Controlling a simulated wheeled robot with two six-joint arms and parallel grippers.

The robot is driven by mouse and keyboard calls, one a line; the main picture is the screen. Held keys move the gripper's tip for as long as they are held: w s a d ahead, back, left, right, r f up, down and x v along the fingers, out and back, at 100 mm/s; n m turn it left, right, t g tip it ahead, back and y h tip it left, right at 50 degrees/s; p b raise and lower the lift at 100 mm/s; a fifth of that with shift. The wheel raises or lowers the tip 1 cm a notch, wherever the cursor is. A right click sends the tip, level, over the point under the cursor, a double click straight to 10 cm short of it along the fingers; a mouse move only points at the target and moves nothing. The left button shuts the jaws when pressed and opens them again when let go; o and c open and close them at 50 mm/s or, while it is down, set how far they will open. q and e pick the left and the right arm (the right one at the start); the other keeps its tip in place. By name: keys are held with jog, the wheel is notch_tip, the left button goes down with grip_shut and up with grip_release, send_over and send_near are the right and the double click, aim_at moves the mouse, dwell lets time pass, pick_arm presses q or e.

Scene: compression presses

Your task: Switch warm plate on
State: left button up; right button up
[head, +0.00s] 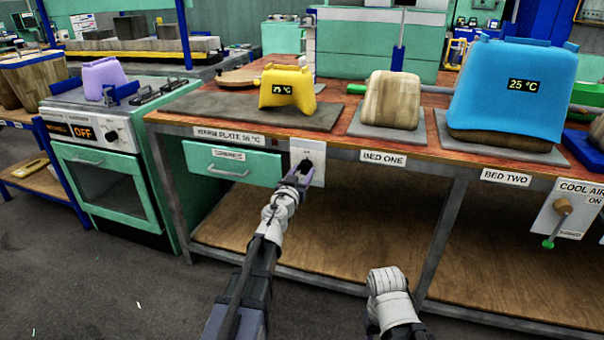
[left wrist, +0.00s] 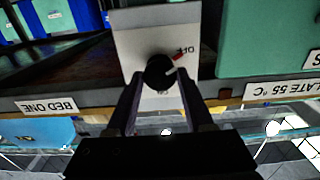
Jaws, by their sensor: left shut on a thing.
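The warm plate (head: 225,111) is a flat dark grey slab on the wooden bench, with a yellow block reading a temperature on top. Its label (head: 228,136) on the bench edge reads about 55 °C. A white switch panel (head: 318,153) with a round black knob (left wrist: 159,72) is fixed to the bench front. In the left wrist view the knob's red pointer slants up right toward a mark like "10". My left gripper (head: 302,172) is shut on the knob, its fingers on either side. My right arm shows at lower centre, its fingers unseen.
A green drawer (head: 232,163) is left of the panel. An oven (head: 100,150) with an OFF display stands farther left. The Bed One block (head: 392,100) and blue Bed Two cover (head: 510,90) sit to the right. A cool air lever (head: 560,215) hangs at far right.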

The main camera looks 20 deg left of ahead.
pick_arm(q)
grip_shut()
jog(key=shift+m, duration=0.4)
jog(key=m, duration=0.4)
jog(key=shift+m, duration=0.4)
jog(key=m, duration=0.6)
jog(key=shift+m, duration=0.3)
jog(key=m, duration=1.1)
jog(key=shift+m, duration=0.3)
jog(key=o, duration=1.3)
grip_release()
jog(key=shift+c, duration=0.2)
